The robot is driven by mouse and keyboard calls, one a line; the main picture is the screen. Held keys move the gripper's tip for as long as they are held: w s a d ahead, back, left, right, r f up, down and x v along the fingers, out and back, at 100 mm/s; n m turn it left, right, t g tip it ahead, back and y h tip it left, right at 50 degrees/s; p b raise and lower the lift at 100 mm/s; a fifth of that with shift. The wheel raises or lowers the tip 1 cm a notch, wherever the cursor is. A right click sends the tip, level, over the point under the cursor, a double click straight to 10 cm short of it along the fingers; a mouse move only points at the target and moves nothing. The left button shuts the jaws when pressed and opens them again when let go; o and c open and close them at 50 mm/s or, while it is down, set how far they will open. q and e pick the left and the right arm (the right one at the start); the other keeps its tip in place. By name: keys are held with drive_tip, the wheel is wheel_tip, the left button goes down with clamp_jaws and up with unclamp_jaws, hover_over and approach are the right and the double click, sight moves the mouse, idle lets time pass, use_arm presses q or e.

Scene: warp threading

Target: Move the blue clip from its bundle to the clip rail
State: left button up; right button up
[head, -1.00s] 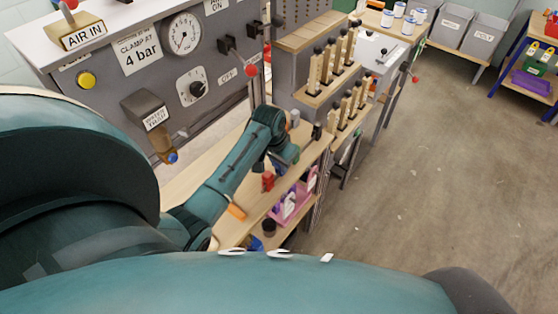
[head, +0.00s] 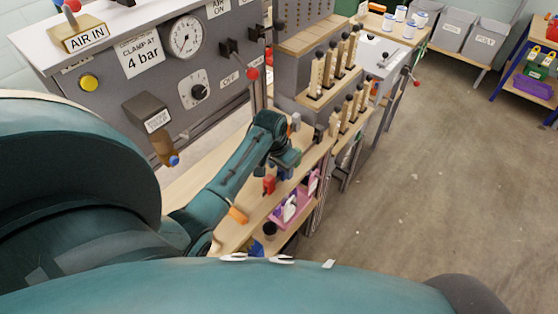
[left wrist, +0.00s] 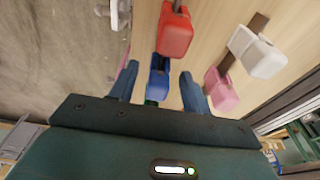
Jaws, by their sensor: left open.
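The blue clip (left wrist: 158,82) shows in the left wrist view between the two fingers of my left gripper (left wrist: 160,74). The fingers are apart, with visible gaps on both sides of it. In the head view my left gripper (head: 286,160) is low over the wooden bench, and its fingers are hard to make out. A red clip (left wrist: 175,32) is just beyond the blue one; it also shows in the head view (head: 269,185). A pink clip (left wrist: 221,91) and a white clip (left wrist: 257,52) are to the right. I cannot clearly identify the clip rail. My right gripper is not in view.
The wooden bench (head: 236,238) holds an orange piece (head: 238,215) near its front. A purple holder (head: 278,217) stands at its right edge. Wooden posts with black tops (head: 330,65) stand behind. The grey control panel (head: 95,115) rises at the left. Floor at right is open.

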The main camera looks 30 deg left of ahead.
use_arm(q)
wheel_tip(320, 180, up, 13)
drive_tip(key=s, duration=0.2)
drive_tip(key=s+d+f, duration=0.2)
drive_tip(key=s+d, duration=0.1)
drive_tip(key=s, duration=0.4)
drive_tip(key=s+d+f+m+t, duration=0.1)
drive_tip(key=s+d, duration=0.2)
drive_tip(key=s, duration=0.5)
drive_tip(key=s+d+f, duration=0.2)
drive_tip(key=s+d, duration=0.2)
drive_tip(key=s, duration=0.3)
drive_tip(key=w+d+f+t+h, duration=0.1)
drive_tip(key=w+d+f+t, duration=0.1)
drive_tip(key=f, duration=0.3)
drive_tip(key=w+d+f+m+t+h, duration=0.1)
drive_tip(key=w+d+f+t, duration=0.2)
drive_tip(key=f+t, duration=0.1)
drive_tip(key=shift+f+t+h, duration=0.3)
drive_tip(key=shift+f, duration=0.05)
drive_tip(key=shift+c, duration=0.6)
